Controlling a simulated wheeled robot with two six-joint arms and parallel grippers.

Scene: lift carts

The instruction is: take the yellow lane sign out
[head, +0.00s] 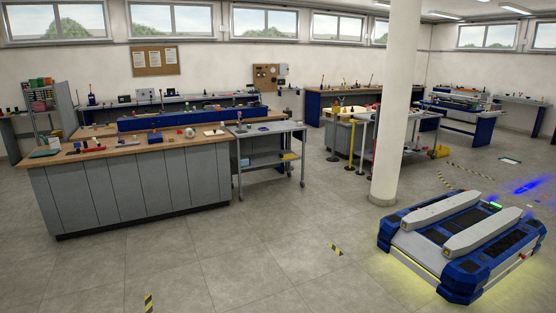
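I cannot make out a yellow lane sign for certain. A small yellow object (439,151) sits on the floor right of the white pillar, too small to identify. A blue and grey lift cart (412,247) stands on the floor at the lower right. It has two raised grey bars on top and a yellow glow beneath. Neither of my grippers is in view.
A workbench (140,190) with a wooden top and several tools stands at the left. A grey wheeled trolley (265,165) stands at its right end. The white pillar (395,110) rises behind the cart.

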